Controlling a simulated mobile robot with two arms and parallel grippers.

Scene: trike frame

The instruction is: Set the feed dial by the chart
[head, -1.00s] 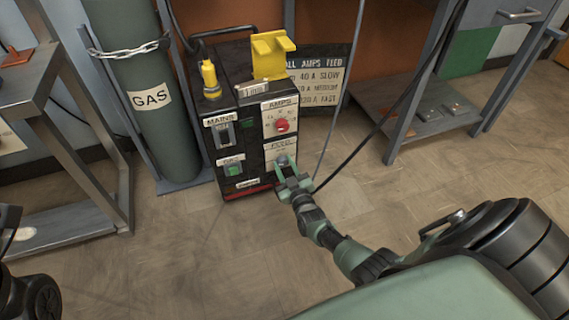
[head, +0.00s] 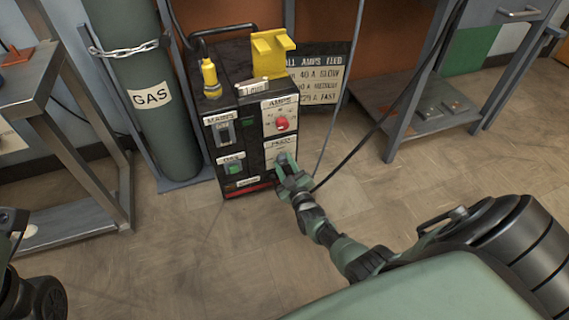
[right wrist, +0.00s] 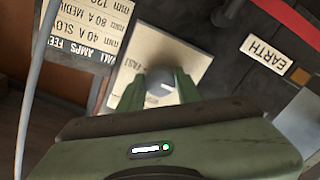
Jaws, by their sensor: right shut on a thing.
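The welder (head: 247,185) is a dark box on the floor. Its front has a white FEED panel (head: 271,158), below an AMPS panel with a red dial (head: 282,124). My right gripper (head: 284,161) is at the FEED panel, hiding the dial there. In the right wrist view, its fingers (right wrist: 160,90) are shut on the grey feed dial (right wrist: 161,86), which has a white pointer mark. My left gripper is out of view.
A chained green GAS cylinder (head: 160,115) stands left of the welder. A yellow holder (head: 270,52) is on top of it. A black cable (head: 385,125) runs past on the right. An EARTH label (right wrist: 264,54) shows in the wrist view. The floor in front is clear.

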